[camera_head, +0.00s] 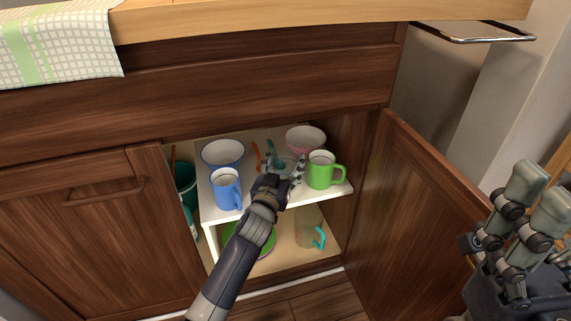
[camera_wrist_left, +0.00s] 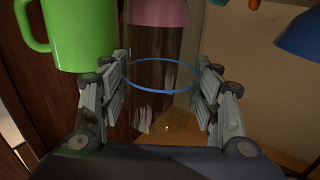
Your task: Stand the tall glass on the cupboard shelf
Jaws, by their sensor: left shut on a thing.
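The tall glass (camera_wrist_left: 160,105) is clear with a blue ring, and it sits between the fingers of my left gripper (camera_wrist_left: 160,92) in the left wrist view. My left gripper (camera_head: 283,172) is shut on it, above the white cupboard shelf (camera_head: 283,211), between the blue mug (camera_head: 226,190) and the green mug (camera_head: 321,171). In the head view the glass is faint and partly hidden by the gripper. I cannot tell whether its base touches the shelf. My right gripper (camera_head: 541,198) is open and empty, outside the cupboard at the right.
A blue bowl (camera_head: 222,154) and a pink bowl (camera_head: 306,138) stand farther back on the shelf. The open door (camera_head: 420,215) is at the right. Below are a green plate (camera_head: 262,243) and a cup with a turquoise handle (camera_head: 310,236). Free shelf room is narrow.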

